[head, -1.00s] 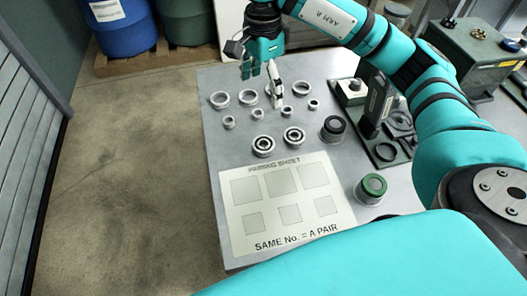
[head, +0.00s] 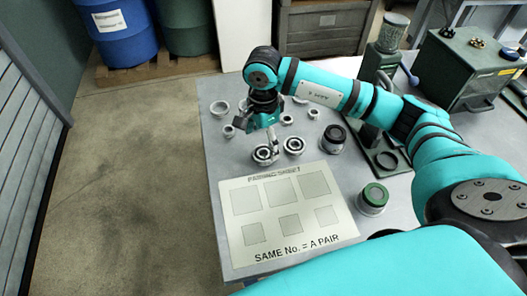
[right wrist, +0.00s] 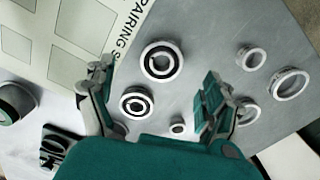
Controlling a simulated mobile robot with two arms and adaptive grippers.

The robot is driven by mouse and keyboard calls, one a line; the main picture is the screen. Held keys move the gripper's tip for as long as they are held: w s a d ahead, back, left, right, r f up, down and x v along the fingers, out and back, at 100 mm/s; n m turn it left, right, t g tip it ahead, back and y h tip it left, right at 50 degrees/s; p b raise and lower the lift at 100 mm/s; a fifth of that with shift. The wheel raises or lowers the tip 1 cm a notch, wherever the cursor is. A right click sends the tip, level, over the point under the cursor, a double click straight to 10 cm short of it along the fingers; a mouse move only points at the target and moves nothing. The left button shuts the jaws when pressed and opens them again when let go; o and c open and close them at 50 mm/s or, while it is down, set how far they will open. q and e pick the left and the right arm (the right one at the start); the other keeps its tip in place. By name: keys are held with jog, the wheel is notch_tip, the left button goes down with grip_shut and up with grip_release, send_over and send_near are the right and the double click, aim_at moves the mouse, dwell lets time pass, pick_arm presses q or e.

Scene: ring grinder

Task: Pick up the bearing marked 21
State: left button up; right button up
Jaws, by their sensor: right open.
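Two dark-and-silver bearings lie flat on the grey table: the left bearing (head: 263,156) and the right bearing (head: 293,146). The right wrist view shows the left one as the upper bearing (right wrist: 161,62) and the right one as the lower bearing (right wrist: 137,104). I cannot read a number on either. My right gripper (head: 258,139) is open, pointing down above the left bearing and partly covering it in the head view. In the right wrist view its spread fingers (right wrist: 157,76) stand either side of that bearing, with nothing between them gripped.
The pairing sheet (head: 254,233) lies in front of the bearings. Several metal rings (head: 220,107) lie behind and around the gripper. A dark round part (head: 334,137) and a green-topped part (head: 373,197) stand to the right, near a green press (head: 385,150).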

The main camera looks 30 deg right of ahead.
aim_at(264, 151)
jog(key=shift+f+p, duration=0.45)
jog(key=shift+f, duration=0.15)
notch_tip(264, 151, down, 4)
jog(key=shift+w+d+r+p, duration=0.15)
jog(key=shift+r+p, duration=0.05)
jog(key=shift+p, duration=0.5)
jog(key=shift+f, duration=0.3)
jog(key=shift+c, duration=0.4)
jog(key=c, duration=1.4)
